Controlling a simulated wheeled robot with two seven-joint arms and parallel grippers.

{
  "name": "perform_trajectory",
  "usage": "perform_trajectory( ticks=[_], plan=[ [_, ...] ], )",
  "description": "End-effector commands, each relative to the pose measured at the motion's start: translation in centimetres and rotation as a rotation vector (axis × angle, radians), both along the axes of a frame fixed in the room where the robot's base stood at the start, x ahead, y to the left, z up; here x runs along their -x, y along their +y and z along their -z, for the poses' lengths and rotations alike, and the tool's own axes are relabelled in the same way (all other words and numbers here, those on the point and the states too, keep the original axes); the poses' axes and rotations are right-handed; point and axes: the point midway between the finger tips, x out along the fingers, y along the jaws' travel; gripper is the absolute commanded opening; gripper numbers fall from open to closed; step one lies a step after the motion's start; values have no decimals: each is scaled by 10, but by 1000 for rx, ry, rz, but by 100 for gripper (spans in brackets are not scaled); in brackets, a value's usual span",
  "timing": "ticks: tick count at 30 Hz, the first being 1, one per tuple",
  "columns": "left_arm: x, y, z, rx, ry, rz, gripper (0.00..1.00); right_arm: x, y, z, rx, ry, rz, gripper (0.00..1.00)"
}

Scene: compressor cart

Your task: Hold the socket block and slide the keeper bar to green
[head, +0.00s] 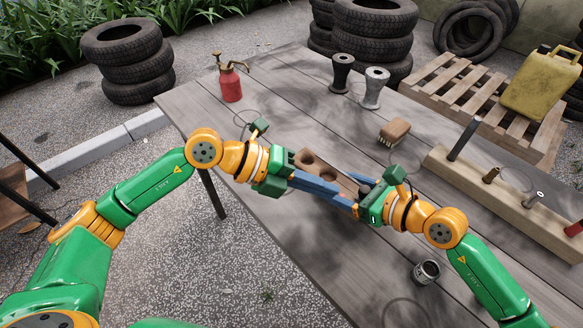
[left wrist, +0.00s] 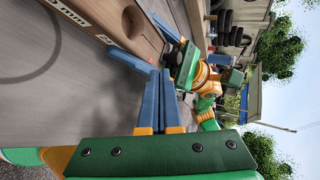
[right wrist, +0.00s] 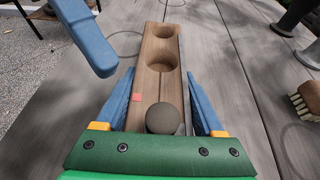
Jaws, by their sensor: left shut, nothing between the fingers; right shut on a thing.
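The socket block is a brown wooden bar with round sockets on top; it shows in the head view (head: 318,166), the right wrist view (right wrist: 161,82) and the left wrist view (left wrist: 118,22). A dark round-topped thing (right wrist: 164,118) stands at its near end in the right wrist view. My left gripper (head: 326,191) is shut and empty beside the block's near side, close to the right gripper's near finger. A red mark (right wrist: 137,92) shows on the block's edge. I cannot make out the keeper bar or any green mark.
A wooden rail with several pegs (head: 465,180) lies at the right. The table's left part is clear.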

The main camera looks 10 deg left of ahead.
Motion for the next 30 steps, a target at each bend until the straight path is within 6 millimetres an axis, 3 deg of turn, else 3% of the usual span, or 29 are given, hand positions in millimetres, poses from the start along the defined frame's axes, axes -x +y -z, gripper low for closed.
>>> perform_trajectory(
  ticks=[6,12,27,28,30],
  plan=[
    [9,47,-27,-4,-1,-6,0,0,0,0,0,0,0,0],
    [16,75,-44,-2,0,-4,0,0,0,0,0,0,1,0],
    [18,84,-50,0,0,-1,0,0,0,0,0,0,1,0],
    [18,84,-50,0,0,-1,0,0,0,0,0,0,1,73],
    [18,84,-50,0,-1,-2,0,0,0,0,0,0,1,91]
  ],
)
